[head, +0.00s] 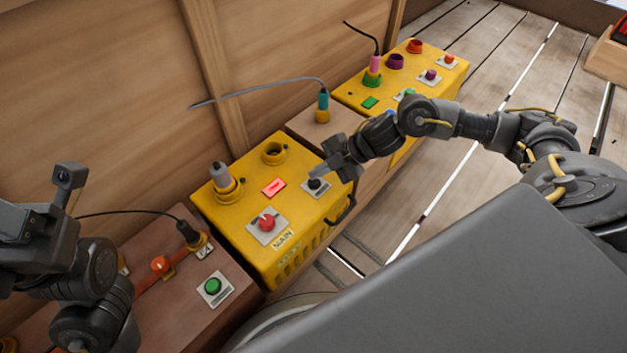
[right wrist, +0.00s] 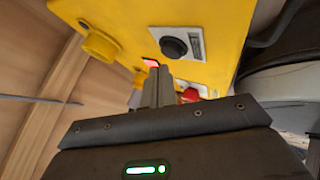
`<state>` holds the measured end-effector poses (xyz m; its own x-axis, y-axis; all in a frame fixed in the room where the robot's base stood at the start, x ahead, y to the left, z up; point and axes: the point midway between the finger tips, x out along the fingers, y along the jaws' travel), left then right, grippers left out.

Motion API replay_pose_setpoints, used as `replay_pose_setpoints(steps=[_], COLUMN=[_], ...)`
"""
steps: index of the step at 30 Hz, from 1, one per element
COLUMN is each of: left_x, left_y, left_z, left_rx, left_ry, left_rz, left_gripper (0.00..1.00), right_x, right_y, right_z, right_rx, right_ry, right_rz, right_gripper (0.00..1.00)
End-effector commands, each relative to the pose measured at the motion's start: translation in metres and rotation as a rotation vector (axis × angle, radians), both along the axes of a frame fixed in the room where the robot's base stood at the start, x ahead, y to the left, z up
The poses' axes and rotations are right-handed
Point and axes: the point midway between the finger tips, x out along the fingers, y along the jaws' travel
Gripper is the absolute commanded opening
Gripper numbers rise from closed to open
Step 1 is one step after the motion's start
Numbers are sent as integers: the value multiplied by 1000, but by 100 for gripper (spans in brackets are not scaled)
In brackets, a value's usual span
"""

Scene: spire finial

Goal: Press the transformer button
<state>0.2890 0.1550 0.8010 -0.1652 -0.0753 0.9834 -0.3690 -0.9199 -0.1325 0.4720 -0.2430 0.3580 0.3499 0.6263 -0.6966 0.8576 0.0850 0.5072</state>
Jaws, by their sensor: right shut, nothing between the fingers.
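A yellow box (head: 232,237) labelled MAIN stands in the middle of the head view. Its top carries a black button (head: 316,185) on a pale plate, a red button (head: 267,223) and a lit red indicator (head: 274,187). My right gripper (head: 322,172) is shut and empty, its tip just above and beside the black button. In the right wrist view the shut fingers (right wrist: 158,88) point at the box top, with the black button (right wrist: 174,47) just beyond and right of them. Whether they touch anything is unclear. My left gripper (head: 68,178) is at the left edge; its jaws are unclear.
A brown box (head: 240,268) with a green button (head: 212,286) stands at front left. A second yellow box (head: 440,85), with a pink plug (head: 375,64) and several sockets and buttons, stands farther back. A teal plug (head: 322,101) stands between. A wooden wall rises behind; slatted floor lies right.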

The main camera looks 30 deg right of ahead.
Motion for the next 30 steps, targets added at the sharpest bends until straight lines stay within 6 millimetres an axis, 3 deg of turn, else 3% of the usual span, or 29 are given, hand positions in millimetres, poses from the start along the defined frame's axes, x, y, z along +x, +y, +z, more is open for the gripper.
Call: replay_pose_setpoints(steps=[30], left_x=[0], left_y=[0], left_z=[0], left_rx=[1], left_ry=[0], left_rz=[0], left_gripper=[62], right_x=[0], right_y=[0], right_z=[-11], right_rx=[0], right_ry=[0], right_rz=[0], right_gripper=[0])
